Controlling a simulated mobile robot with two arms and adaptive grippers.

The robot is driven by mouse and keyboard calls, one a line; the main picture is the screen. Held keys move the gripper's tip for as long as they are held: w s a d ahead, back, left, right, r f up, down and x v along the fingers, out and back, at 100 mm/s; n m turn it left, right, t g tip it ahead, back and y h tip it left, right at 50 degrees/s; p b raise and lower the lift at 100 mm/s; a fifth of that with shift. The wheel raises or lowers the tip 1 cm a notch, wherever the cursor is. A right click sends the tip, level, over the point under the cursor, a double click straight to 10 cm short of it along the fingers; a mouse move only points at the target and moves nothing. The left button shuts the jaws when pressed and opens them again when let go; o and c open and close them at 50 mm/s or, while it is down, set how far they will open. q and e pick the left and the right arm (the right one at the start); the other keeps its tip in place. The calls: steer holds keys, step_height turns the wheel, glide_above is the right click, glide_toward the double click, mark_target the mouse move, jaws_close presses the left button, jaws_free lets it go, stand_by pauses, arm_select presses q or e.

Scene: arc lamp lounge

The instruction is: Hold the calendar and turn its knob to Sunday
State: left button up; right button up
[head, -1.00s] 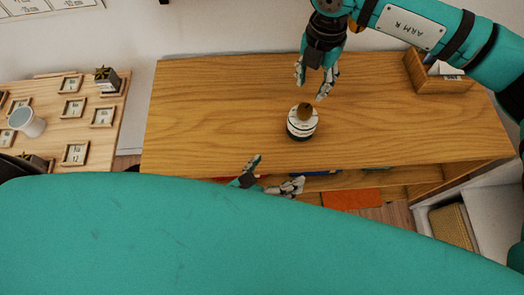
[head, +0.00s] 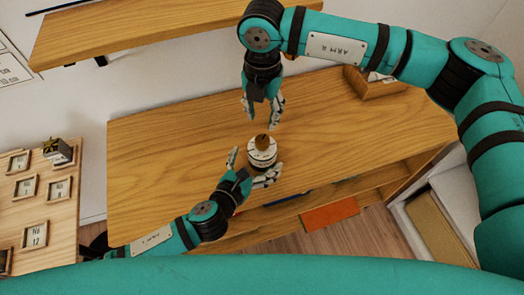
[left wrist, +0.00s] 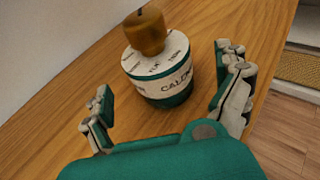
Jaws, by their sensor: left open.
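The calendar (head: 261,158) is a round white and dark green drum standing upright on the wooden cabinet top, with a brown wooden knob (head: 263,142) on it. In the left wrist view the calendar (left wrist: 172,88) shows printed lettering on its side and day marks around its top below the knob (left wrist: 146,31). My left gripper (head: 253,168) is open, low at the calendar's near side, with a finger to each side. In the wrist view a gap shows on both sides. My right gripper (head: 261,121) is open and empty, pointing down just behind and above the knob.
The cabinet top (head: 160,165) is clear around the calendar. A wooden box (head: 375,83) stands at its back right corner. A shelf (head: 150,30) hangs on the wall behind. A side table (head: 55,215) with small framed tiles and a potted plant (head: 57,150) is at the left.

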mark_target(262, 139)
arm_select(q)
steer(key=shift+x, duration=2.2)
steer(key=c, duration=1.6)
arm_select(e)
steer(key=o, duration=0.4)
steer(key=shift+r+n, duration=0.1)
steer(key=shift+n, duration=0.2)
steer(key=shift+o, duration=0.3)
steer(key=n, duration=0.2)
steer(key=r+n, duration=0.1)
steer(key=n, duration=0.1)
steer(key=shift+a, duration=0.1)
step_height(262, 139, down, 11)
steer(key=n, duration=0.2)
steer(key=shift+f+n, duration=0.15)
steer(key=shift+n, duration=0.25)
